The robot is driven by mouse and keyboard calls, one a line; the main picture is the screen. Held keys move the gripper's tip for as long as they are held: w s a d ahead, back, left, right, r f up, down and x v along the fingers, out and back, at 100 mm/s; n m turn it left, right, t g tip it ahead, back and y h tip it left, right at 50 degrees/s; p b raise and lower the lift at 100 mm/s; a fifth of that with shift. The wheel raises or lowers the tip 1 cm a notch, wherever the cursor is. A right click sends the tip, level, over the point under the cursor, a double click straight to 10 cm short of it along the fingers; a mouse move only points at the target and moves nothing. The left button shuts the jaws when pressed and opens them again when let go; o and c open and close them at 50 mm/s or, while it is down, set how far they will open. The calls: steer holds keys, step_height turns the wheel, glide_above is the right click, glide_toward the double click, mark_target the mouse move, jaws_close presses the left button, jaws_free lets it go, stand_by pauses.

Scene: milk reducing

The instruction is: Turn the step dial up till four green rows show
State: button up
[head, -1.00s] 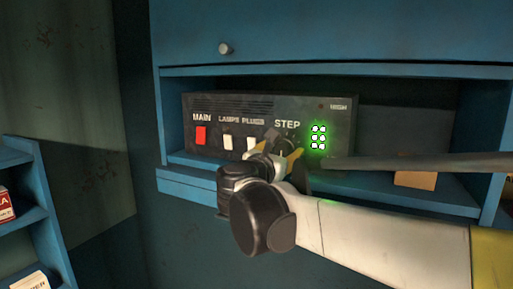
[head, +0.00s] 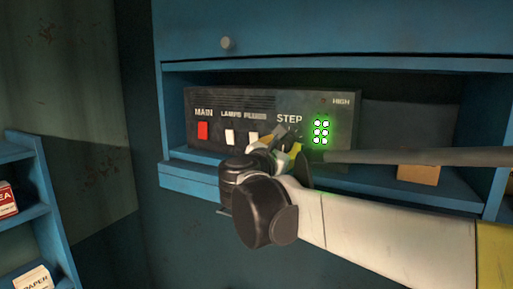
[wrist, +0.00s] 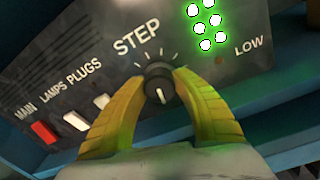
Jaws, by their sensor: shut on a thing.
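The step dial (wrist: 159,84) is a round dark knob with a pale pointer line, under the word STEP in the wrist view. My gripper (wrist: 160,88) has its yellow fingers on either side of the dial and is shut on it. The green lamp display (wrist: 207,24) right of the dial shows three lit rows of two. It also shows three lit rows in the head view (head: 321,132). In the head view my gripper (head: 287,148) and wrist hide most of the dial.
The dark control box (head: 240,101) stands in a blue shelf bay (head: 190,186). It carries a red MAIN switch (head: 203,130) and white LAMPS and PLUGS switches (head: 229,137). A tan block (head: 418,174) lies to the right. Another blue shelf (head: 42,200) is at left.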

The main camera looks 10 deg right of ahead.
steer(key=shift+m+b, duration=0.75)
steer(key=shift+m, duration=1.35)
steer(key=o, duration=1.2)
steer(key=v, duration=1.2)
steer(key=shift+f, duration=0.15)
